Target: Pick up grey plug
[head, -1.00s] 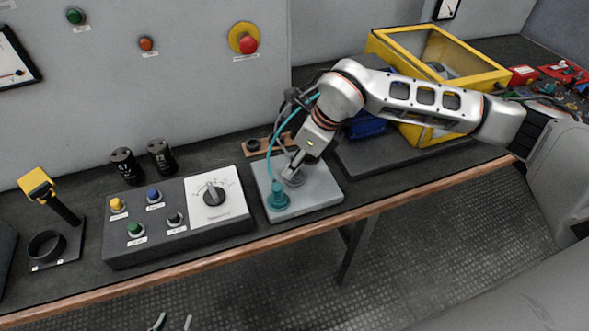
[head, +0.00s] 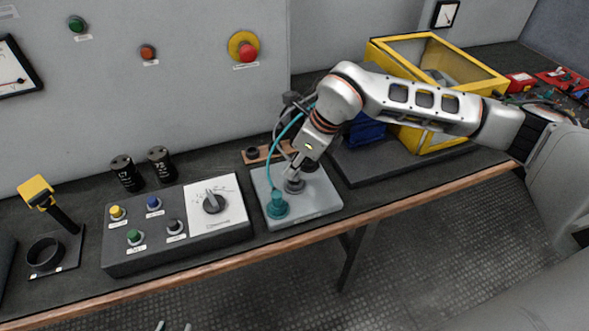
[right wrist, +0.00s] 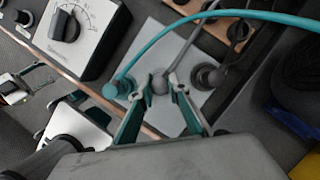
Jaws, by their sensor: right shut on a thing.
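The grey plug (right wrist: 159,84) stands on a light grey plate (head: 326,201), with a grey cable rising from it in the right wrist view. My right gripper (right wrist: 160,92) is shut on it, one finger on each side. In the head view, my right gripper (head: 294,176) reaches down onto the plate and mostly covers the plug; only its round base (head: 294,187) shows. A teal plug (head: 277,206) with a teal cable stands just left of it. Only the fingertips of my left gripper (head: 174,327) show at the bottom edge, apart and empty.
A control box (head: 178,228) with several buttons and a knob stands left of the plate. A dark round fitting (right wrist: 208,76) is right of the grey plug in the right wrist view. A yellow-framed case (head: 440,75) stands back right. The teal cable arches close by the right gripper.

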